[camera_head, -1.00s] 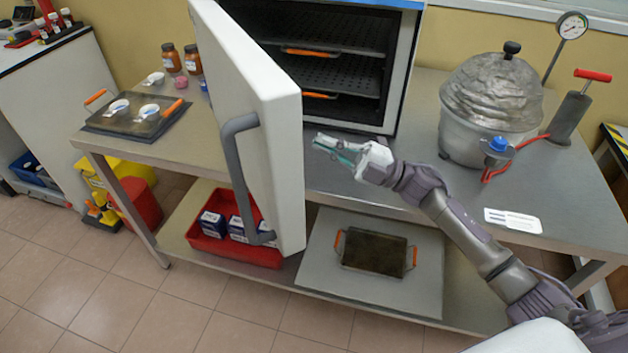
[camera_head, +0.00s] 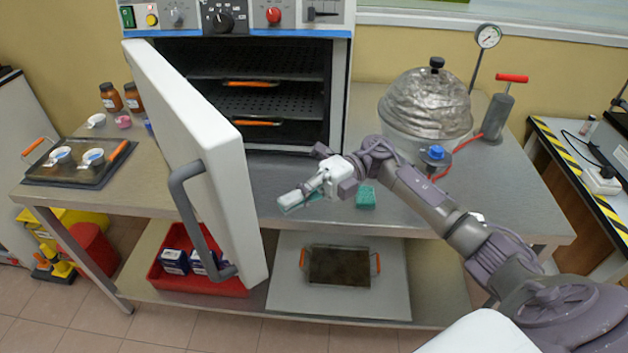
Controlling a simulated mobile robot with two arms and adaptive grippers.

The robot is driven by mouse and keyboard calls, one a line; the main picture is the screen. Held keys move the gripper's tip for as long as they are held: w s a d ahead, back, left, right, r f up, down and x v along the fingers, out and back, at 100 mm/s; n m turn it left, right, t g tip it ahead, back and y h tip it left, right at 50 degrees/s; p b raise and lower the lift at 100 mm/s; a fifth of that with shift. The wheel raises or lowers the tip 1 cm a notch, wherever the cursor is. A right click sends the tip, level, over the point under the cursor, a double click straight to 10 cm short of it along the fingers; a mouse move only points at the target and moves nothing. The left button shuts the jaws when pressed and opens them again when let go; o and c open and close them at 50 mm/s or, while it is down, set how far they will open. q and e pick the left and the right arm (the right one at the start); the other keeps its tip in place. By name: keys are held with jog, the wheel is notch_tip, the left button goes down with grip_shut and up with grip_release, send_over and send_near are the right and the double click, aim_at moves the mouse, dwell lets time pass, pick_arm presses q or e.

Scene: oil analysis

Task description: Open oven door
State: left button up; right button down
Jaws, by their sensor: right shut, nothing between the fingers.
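The oven (camera_head: 342,80) stands at the back of the metal table with its white door (camera_head: 206,150) swung wide open to the left. The door's grey handle (camera_head: 188,215) faces left, away from the cavity. Inside are perforated shelves (camera_head: 270,100) with orange-handled trays. My right gripper (camera_head: 284,207) is shut and empty. It is just right of the door's free edge, in front of the oven opening and above the table's front edge; whether it touches the door I cannot tell. My left gripper is not in view.
A tray with small cups (camera_head: 75,172) sits at the table's left. A foil-covered pot (camera_head: 425,105) and a hand pump (camera_head: 497,115) stand right. A green block (camera_head: 366,197) lies near my right gripper. A red bin (camera_head: 190,283) and a tray (camera_head: 340,266) are on the lower shelf.

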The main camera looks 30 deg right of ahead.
jog(key=shift+s+a+p, duration=0.2)
jog(key=shift+a+p, duration=0.2)
jog(key=shift+a, duration=0.95)
jog(key=shift+s+a+p, duration=0.2)
jog(key=shift+a+p, duration=0.15)
jog(key=shift+a, duration=0.95)
